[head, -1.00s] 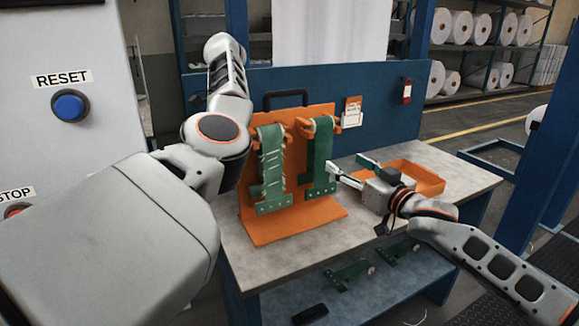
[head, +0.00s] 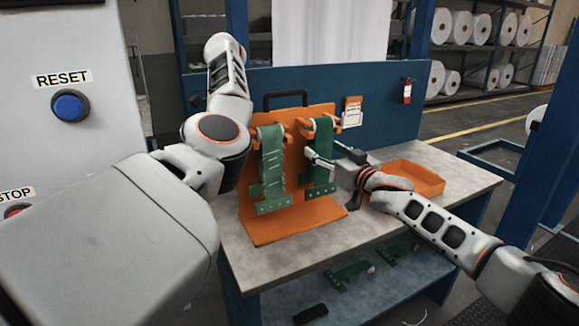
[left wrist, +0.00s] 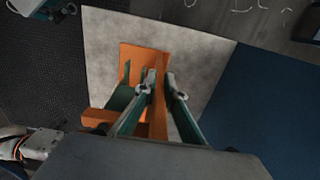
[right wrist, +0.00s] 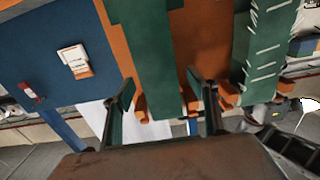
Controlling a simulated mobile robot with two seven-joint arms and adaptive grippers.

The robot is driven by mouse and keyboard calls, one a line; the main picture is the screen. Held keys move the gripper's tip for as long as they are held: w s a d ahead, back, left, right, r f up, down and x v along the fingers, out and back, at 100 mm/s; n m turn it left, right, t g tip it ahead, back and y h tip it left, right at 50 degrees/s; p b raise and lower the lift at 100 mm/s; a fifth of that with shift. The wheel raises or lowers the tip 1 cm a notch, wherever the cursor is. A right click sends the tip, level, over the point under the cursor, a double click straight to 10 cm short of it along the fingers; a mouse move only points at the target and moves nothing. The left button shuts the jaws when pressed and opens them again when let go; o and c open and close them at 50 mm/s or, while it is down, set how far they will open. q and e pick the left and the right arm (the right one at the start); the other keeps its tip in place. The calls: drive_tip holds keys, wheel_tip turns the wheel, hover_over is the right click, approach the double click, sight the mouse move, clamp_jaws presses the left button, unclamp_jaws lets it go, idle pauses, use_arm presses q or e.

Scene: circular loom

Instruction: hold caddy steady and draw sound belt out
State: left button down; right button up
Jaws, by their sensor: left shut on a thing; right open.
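The orange caddy (head: 275,232) stands upright on the table, with a black handle (head: 285,98) behind its top. Two green belts hang from its pegs. The left belt (head: 271,165) has pale frayed threads; the right, sound belt (head: 322,140) looks plain and also shows in the right wrist view (right wrist: 150,50). My right gripper (head: 336,156) is open at the sound belt; in the right wrist view its fingers (right wrist: 160,82) lie on either side of the belt. My left gripper (left wrist: 160,84) is shut on the caddy's orange panel; in the head view my left arm hides it.
A shallow orange tray (head: 425,178) sits on the table (head: 385,225) right of the caddy. A blue panel (head: 385,125) with a card (head: 351,112) stands behind. Green parts (head: 350,272) lie on the lower shelf. The grey cabinet with buttons is at left.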

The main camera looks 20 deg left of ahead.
drive_tip(key=shift+w+a+r, duration=0.15)
drive_tip(key=shift+w+a, duration=0.1)
drive_tip(key=shift+c, duration=0.3)
clamp_jaws()
drive_tip(key=shift+s+d, duration=0.15)
drive_tip(key=shift+s+d, duration=0.2)
drive_tip(key=shift+d, duration=0.1)
